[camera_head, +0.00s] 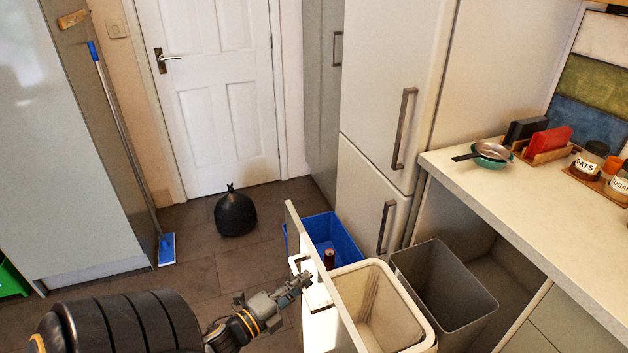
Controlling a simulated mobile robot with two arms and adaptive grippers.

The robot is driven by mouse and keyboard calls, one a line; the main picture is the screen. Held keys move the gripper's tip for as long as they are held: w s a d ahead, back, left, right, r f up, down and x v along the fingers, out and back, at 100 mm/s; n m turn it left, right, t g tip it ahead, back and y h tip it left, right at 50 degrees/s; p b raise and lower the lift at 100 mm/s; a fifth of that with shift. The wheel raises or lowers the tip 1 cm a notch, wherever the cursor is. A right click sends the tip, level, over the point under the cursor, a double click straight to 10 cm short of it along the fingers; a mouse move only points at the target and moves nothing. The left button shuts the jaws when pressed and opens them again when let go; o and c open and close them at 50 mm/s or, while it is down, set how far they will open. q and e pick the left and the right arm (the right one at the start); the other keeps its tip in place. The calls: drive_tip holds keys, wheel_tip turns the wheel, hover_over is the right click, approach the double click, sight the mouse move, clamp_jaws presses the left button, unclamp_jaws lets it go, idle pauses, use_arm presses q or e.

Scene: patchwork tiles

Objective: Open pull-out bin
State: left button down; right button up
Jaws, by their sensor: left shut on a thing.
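The pull-out bin stands out from the cabinet under the counter, its pale front panel (292,222) well clear of the opening. Behind the panel are a blue bin (350,229), a cream bin (421,325) and a tall grey bin (466,300) nearest the cabinet. A dark bottle-like thing (329,259) shows at the blue bin. My left gripper (298,283) is at the outer face of the panel, shut on the handle (320,309), which it partly hides. My right gripper is out of view.
The counter (500,212) with a pan (489,151) and jars is at the right. A fridge (375,180) stands behind the bin. A black bag (235,213) sits on the floor before the white door. A blue mop (166,249) leans at left. Floor between is clear.

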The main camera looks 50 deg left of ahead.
use_arm(q)
drive_tip(key=shift+s+a, duration=0.15)
drive_tip(key=shift+s, duration=0.3)
drive_tip(key=c, duration=1.3)
unclamp_jaws()
drive_tip(key=s, duration=1.2)
drive_tip(key=shift+f, duration=0.15)
